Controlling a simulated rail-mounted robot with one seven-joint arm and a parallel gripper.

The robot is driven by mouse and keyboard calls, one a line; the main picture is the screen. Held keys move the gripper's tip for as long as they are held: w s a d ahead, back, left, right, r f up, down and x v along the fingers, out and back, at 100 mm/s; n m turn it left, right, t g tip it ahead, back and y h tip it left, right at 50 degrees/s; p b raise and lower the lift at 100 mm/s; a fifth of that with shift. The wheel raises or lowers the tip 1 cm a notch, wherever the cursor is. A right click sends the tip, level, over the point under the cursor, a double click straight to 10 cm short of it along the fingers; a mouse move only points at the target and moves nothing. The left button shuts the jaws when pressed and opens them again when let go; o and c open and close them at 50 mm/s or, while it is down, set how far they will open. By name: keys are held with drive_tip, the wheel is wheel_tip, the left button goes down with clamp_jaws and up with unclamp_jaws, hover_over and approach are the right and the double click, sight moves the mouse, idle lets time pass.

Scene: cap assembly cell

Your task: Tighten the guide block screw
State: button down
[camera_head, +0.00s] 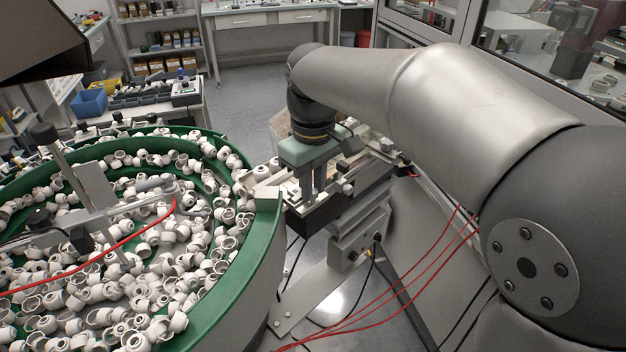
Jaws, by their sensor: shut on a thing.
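My gripper (311,184) hangs from the end of my arm, pointing down over the guide rail assembly (318,215) beside the green bowl. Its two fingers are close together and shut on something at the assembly. The thing held is too small and too hidden by the fingers to make out. I cannot pick out the guide block or its screw for certain. A light-coloured track (268,183) with white caps leads from the bowl's edge to the assembly, just left of my fingers.
A big green feeder bowl (268,240) full of white caps fills the left. Red air hoses (400,300) run across the lower right. A glass-walled enclosure stands at the upper right. Shelves (160,45) and a bench (265,18) stand at the back, with open floor before them.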

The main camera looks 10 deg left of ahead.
drive_tip(key=m+p, duration=0.1)
drive_tip(key=m, duration=0.5)
drive_tip(key=shift+m, duration=0.4)
idle(0.3)
drive_tip(key=c, duration=1.3)
unclamp_jaws()
wheel_tip(320, 180, up, 17)
drive_tip(key=shift+r+p, duration=0.15)
drive_tip(key=shift+p, duration=0.15)
